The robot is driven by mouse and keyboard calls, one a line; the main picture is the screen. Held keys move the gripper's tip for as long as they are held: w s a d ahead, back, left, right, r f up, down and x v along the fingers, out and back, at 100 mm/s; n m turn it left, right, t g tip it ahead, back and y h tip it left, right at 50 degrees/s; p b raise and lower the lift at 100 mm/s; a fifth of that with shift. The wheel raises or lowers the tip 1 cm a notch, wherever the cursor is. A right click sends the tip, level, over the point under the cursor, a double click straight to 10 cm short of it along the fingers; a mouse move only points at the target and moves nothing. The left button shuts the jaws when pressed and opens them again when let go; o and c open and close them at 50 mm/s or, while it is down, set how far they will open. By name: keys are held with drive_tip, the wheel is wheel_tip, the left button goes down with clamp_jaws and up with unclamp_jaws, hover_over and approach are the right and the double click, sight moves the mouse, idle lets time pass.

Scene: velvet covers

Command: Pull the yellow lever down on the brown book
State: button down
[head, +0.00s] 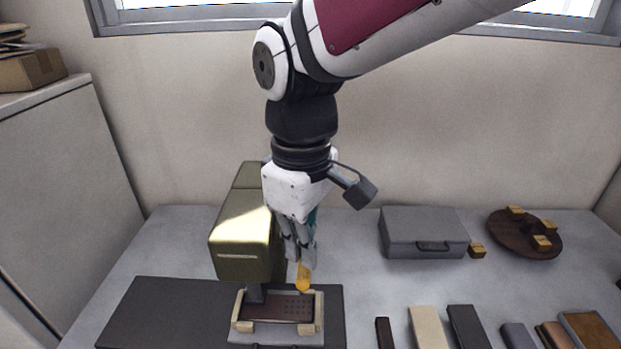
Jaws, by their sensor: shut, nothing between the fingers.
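My gripper (301,257) points down in the head view, shut, with its fingertips at the upper part of the yellow lever (303,280). I cannot tell whether they touch it. The lever stands roughly upright, slightly tilted, its rounded lower end over the far right part of the brown book (275,308). The book lies flat in a light frame (248,327) with pale corner blocks, and shows a pattern of small dots. My gripper hides part of the olive-green machine (240,240) behind and left of the book.
A dark mat (150,310) lies under the machine. A grey case (420,230) and a round brown disc with yellow blocks (515,240) stand at the back right. Several books line the front right. The table (350,270) is bare between the lever and the case.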

sight(303, 272)
drive_tip(key=shift+f, duration=0.2)
drive_tip(key=shift+f, duration=0.35)
drive_tip(key=shift+f+b, duration=0.3)
drive_tip(key=shift+f, duration=0.05)
drive_tip(key=shift+f, duration=0.25)
drive_tip(key=shift+s+f+b, duration=0.2)
drive_tip(key=shift+s+f, duration=0.05)
drive_tip(key=shift+f, duration=0.45)
drive_tip(key=shift+s+f+b, duration=0.2)
drive_tip(key=shift+f, duration=0.5)
